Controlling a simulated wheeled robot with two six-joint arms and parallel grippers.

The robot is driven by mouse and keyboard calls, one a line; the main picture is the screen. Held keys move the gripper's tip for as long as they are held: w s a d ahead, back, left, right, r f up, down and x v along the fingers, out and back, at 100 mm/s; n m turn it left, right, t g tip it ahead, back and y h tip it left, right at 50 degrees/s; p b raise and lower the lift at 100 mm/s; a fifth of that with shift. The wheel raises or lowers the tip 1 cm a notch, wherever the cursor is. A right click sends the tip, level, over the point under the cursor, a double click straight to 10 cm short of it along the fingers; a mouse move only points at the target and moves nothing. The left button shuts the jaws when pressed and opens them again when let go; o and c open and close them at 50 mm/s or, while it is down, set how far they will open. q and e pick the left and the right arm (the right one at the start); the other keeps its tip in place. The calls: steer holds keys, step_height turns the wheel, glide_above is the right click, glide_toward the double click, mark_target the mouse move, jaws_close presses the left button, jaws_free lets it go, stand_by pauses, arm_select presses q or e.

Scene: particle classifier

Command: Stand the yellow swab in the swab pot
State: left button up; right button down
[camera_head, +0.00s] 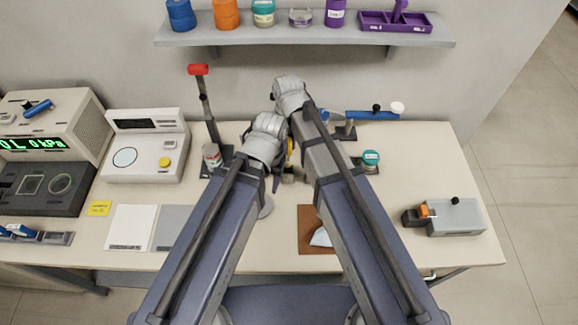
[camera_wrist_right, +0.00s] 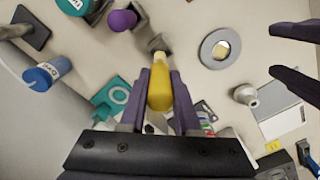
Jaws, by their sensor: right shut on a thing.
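My right gripper (camera_wrist_right: 160,75) is shut on the yellow swab (camera_wrist_right: 159,88), which lies between its two purple fingers in the right wrist view. In the head view only a sliver of yellow (camera_head: 290,148) shows between my arms. A small grey holder (camera_wrist_right: 158,43) is just beyond the swab's end; I cannot tell whether they touch or whether this is the swab pot. My left gripper (camera_wrist_right: 283,51) shows at the right of the wrist view, its two dark fingers apart and nothing between them. In the head view my arms hide most of this area.
A purple-capped jar (camera_wrist_right: 122,20), a round metal dish (camera_wrist_right: 207,52) and a blue jar (camera_wrist_right: 47,75) are near the right gripper. A stand with a red top (camera_head: 198,70) rises left of my arms. A grey box device (camera_head: 456,218) sits at right. The table's front right is mostly clear.

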mark_target(288, 161)
steer(key=shift+f+b, duration=2.95)
steer(key=shift+f, duration=0.65)
steer(key=shift+f, duration=0.15)
steer(key=c, duration=0.6)
jaws_free()
step_height(288, 161, up, 12)
steer(key=p, duration=1.2)
steer(key=shift+r, duration=0.25)
